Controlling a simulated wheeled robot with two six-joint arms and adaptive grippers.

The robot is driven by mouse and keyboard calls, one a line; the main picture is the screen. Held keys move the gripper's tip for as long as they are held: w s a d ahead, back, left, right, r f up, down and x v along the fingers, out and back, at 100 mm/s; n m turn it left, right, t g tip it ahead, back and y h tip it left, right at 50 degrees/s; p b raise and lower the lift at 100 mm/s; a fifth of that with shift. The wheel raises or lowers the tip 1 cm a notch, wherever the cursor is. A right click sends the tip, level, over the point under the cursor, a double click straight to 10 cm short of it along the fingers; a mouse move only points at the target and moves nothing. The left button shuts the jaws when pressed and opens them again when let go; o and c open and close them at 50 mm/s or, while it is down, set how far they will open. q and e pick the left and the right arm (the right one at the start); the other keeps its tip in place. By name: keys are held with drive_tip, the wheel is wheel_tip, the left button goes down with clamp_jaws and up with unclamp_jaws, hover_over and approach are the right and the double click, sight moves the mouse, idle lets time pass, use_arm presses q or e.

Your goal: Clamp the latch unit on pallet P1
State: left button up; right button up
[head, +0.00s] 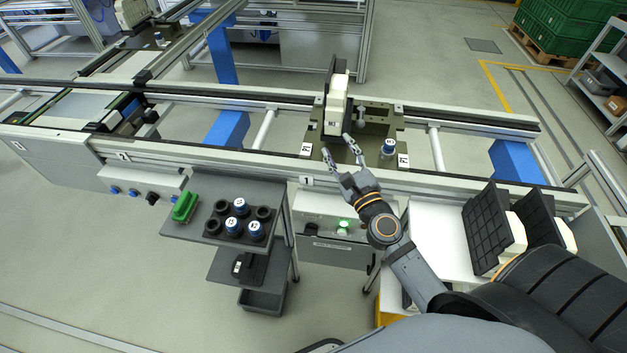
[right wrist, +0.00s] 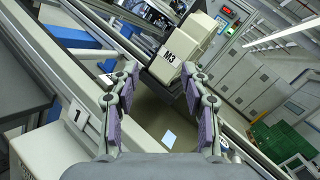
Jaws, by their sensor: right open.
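A pale unit with a black back plate (head: 336,105) stands upright on the left part of the dark olive pallet (head: 371,155). In the right wrist view the unit, marked M3 (right wrist: 181,48), is ahead, between and beyond the fingers. A blue knob with a white top (head: 388,148) sits at the pallet's front right. The small pallet labels are too small to read surely. My right gripper (head: 338,146) is open, just in front of the unit's lower front. It also shows in the right wrist view (right wrist: 160,72), with nothing between its pads. My left gripper is out of view.
The pallet sits on the conveyor rail (head: 240,161), above the sign 1 (head: 306,181). A shelf (head: 196,236) at the front left holds blue-topped and black round pieces and a green block (head: 185,207). Black ribbed panels with white blocks (head: 487,228) stand at the right, near my arm.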

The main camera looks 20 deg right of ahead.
drive_tip(key=s+a+f+n+g+y, duration=0.2)
drive_tip(key=a+f+n+y, duration=0.3)
drive_tip(key=n, duration=0.7)
drive_tip(key=a+g, duration=0.1)
drive_tip(key=a, duration=0.1)
drive_tip(key=shift+a+f+n+g+y, duration=0.3)
drive_tip(key=shift+a+f+n, duration=0.05)
drive_tip(key=shift+f+n, duration=0.05)
